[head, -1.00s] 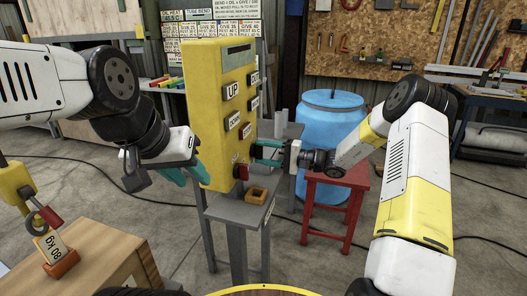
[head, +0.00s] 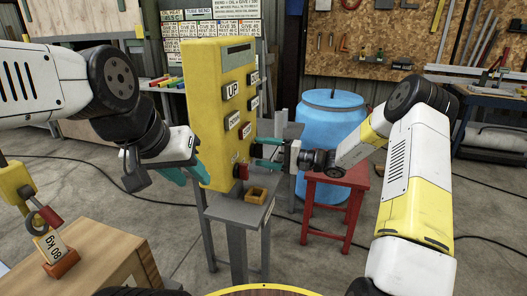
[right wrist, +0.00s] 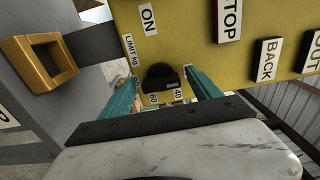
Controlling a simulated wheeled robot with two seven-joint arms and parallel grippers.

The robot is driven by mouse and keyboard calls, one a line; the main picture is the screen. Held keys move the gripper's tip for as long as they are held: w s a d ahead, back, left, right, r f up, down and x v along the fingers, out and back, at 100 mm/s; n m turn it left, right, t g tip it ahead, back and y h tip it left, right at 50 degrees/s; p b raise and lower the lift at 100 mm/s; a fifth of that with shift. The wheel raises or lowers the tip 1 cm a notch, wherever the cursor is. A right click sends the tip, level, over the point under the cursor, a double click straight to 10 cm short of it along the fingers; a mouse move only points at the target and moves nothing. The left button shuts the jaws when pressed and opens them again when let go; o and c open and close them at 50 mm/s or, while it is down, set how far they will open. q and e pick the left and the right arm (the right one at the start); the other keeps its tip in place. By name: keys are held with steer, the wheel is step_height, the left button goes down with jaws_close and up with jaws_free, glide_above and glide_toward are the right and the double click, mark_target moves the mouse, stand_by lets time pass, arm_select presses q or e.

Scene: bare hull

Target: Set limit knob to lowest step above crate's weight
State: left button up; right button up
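The yellow control box (head: 210,115) stands upright in the middle of the head view. The limit knob (right wrist: 160,76) is black and sits on the box face beside a "LIMIT kg" label, with 60 and 40 among its step labels. Its pointer setting is not clear. My right gripper (right wrist: 165,95) is open, one teal finger on each side of the knob and apart from it. The wooden crate (head: 100,262) is at lower left, with a tag (head: 53,247) that seems to read 80 kg. My left gripper (head: 188,174) appears open and empty by the box's left edge.
A red knob (head: 241,172) and a yellow square holder (head: 257,195) are low by the box. Several push buttons, including UP (head: 232,91), line its face. A blue barrel (head: 330,125) and a red stool (head: 340,200) stand behind my right arm.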

steer(key=v, duration=0.7)
steer(key=shift+d, duration=0.35)
steer(key=shift+s, duration=0.1)
steer(key=s+a+r+n+g+h, duration=0.2)
steer(key=s+r+g+h, duration=0.15)
steer(key=s, duration=0.45)
steer(key=s+a+r+n+g+h, duration=0.2)
steer(key=s+r+h, duration=0.15)
steer(key=s, duration=0.35)
steer(key=s+d+r+t+h, duration=0.3)
steer(key=s+d+h, duration=0.1)
steer(key=s, duration=0.5)
steer(key=s+d+r+t+h, duration=0.3)
steer(key=s+d+r+h, duration=0.1)
steer(key=s+d, duration=0.3)
steer(key=shift+s+r, duration=0.25)
steer(key=shift+s, duration=0.8)
